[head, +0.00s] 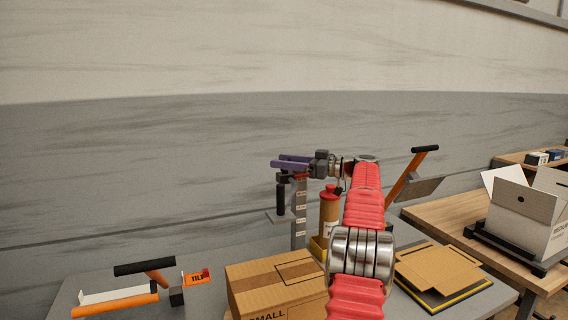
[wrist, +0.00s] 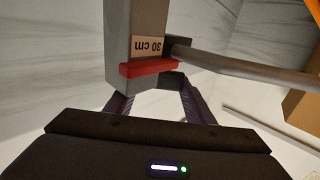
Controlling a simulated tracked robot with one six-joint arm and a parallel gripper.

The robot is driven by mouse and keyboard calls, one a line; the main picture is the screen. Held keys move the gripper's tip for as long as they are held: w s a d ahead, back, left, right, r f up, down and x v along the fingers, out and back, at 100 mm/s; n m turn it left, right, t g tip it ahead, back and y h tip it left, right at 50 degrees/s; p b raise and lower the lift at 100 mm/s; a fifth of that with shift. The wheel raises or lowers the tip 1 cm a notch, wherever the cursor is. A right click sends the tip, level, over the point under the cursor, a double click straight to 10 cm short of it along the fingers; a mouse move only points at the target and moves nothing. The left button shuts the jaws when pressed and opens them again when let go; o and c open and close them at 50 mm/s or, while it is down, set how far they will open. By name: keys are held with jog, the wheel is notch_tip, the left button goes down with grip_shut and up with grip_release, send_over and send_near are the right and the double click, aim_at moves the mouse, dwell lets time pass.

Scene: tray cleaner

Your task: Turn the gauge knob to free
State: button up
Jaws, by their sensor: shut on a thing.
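The gauge is a grey upright post (head: 299,228) with a column of small white labels, left of my arm in the head view. In the wrist view its post (wrist: 149,30) fills the upper middle, with a "30 cm" label (wrist: 148,47) and a red bar (wrist: 148,69) just below it. My gripper (head: 290,163), with purple fingers, reaches the top of the post from the right. In the wrist view the fingers lie either side of a dark knob (wrist: 174,80) by the red bar, shut on it. The knob is mostly hidden, so its setting cannot be read.
A cardboard box (head: 270,288) stands in front of the gauge, and a red-topped bottle (head: 329,207) stands close behind my arm. An orange tool with a black handle (head: 145,268) is at left. Flat cardboard (head: 440,270) lies right; an open white box (head: 525,213) stands farther right.

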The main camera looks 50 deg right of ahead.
jog(key=shift+w+r+n+g+y, duration=0.15)
jog(key=shift+n+g+y, duration=0.15)
jog(key=shift+n+y, duration=0.35)
jog(key=o, duration=1.1)
jog(key=shift+c, duration=0.2)
jog(key=v, duration=1.4)
jog(key=shift+f, duration=0.25)
jog(key=shift+w, duration=0.1)
